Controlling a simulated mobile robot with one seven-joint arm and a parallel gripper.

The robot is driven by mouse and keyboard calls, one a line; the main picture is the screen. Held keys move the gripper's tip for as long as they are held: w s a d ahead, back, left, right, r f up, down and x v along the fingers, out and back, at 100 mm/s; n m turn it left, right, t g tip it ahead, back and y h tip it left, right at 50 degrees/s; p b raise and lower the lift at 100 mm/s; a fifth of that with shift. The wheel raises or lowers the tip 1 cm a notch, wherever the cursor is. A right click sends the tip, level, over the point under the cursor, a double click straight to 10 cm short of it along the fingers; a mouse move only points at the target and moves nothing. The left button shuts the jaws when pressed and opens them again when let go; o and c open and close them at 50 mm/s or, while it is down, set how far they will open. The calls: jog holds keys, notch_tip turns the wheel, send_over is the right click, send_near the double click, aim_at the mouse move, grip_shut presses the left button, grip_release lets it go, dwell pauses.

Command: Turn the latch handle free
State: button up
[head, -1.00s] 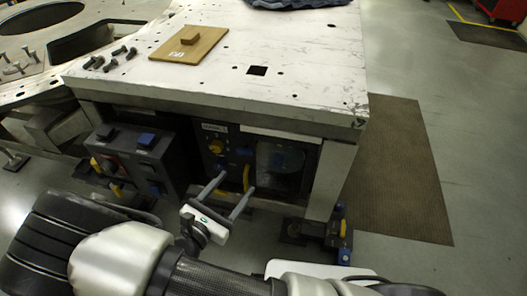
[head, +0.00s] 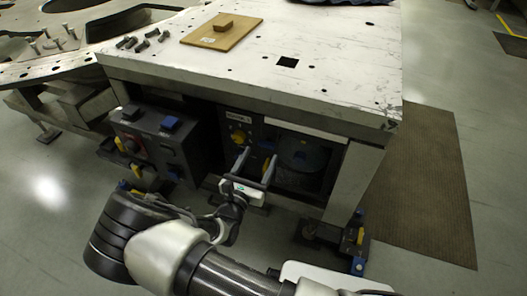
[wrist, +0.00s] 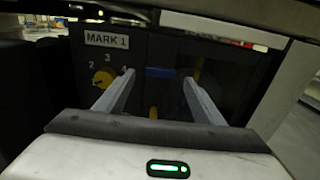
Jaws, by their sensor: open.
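Under the white table, a dark panel (head: 243,118) carries a yellow dial knob (head: 238,136). The knob also shows in the wrist view (wrist: 103,79) with numbers around it, below a "MARK 1" label (wrist: 107,39). Right of it are a blue bar (wrist: 160,72) and yellow parts (wrist: 198,70). I cannot tell for sure which of these is the latch handle. My gripper (head: 257,157) is open and empty in front of the panel. In the wrist view its fingertips (wrist: 158,79) lie on either side of the blue bar, seemingly short of it; contact is unclear.
The white table top (head: 330,75) overhangs the panel. A grey control box (head: 160,145) stands at left, and a dark opening (head: 303,160) and pale leg (head: 355,180) at right. Bolts (head: 140,42) and a wooden board (head: 222,34) lie on top. A brown mat (head: 430,180) covers floor at right.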

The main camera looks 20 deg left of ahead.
aim_at(266, 146)
jog(key=shift+w+d, duration=0.15)
jog(key=shift+w, duration=1.95)
jog(key=c, duration=1)
jog(key=shift+c, duration=0.2)
